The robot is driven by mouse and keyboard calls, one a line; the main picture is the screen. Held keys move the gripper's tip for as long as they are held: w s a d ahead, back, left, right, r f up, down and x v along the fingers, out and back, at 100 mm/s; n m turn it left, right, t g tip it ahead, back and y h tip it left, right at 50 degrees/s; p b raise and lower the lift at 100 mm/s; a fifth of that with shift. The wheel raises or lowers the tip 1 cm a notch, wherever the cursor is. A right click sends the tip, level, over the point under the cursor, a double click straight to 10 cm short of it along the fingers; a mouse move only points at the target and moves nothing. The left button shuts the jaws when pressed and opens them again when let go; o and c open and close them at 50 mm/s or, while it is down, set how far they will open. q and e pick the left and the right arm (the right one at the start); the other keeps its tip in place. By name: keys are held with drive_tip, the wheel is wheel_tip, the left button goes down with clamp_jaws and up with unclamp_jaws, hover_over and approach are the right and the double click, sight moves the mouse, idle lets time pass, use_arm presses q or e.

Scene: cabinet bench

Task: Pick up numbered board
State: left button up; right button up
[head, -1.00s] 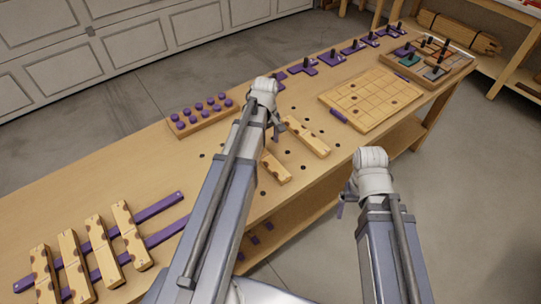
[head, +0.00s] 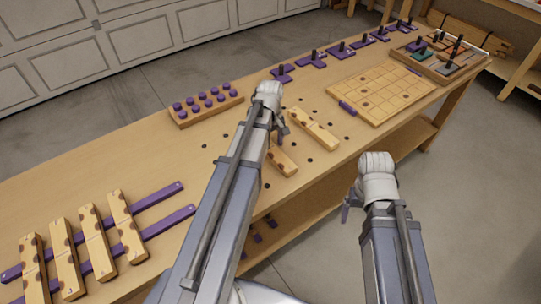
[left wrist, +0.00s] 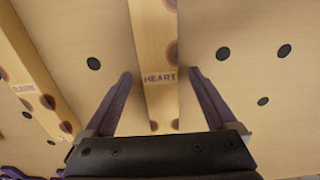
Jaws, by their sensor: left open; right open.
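Two loose wooden boards with dark round-edged notches lie mid-bench. The nearer board (head: 283,160) is partly hidden by my left arm; the other board (head: 314,128) lies just behind it. In the left wrist view a board marked HEART (left wrist: 157,45) runs between the fingers of my open left gripper (left wrist: 160,78), which is not closed on it. A second lettered board (left wrist: 40,80) is at the left. My left gripper (head: 280,132) hangs over the bench. My right gripper (head: 347,205) is open and empty off the bench's front edge. Several similar boards (head: 97,242) lie across purple rails; numbers are unreadable.
The bench (head: 150,165) has small dark holes. A block with purple knobs (head: 207,105), a gridded board (head: 385,92) and a tray (head: 440,62) stand on it. Purple pieces with black pegs (head: 311,60) line the back edge.

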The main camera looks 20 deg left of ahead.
use_arm(q)
drive_tip(key=shift+f, duration=0.7)
drive_tip(key=shift+r, duration=0.1)
clamp_jaws()
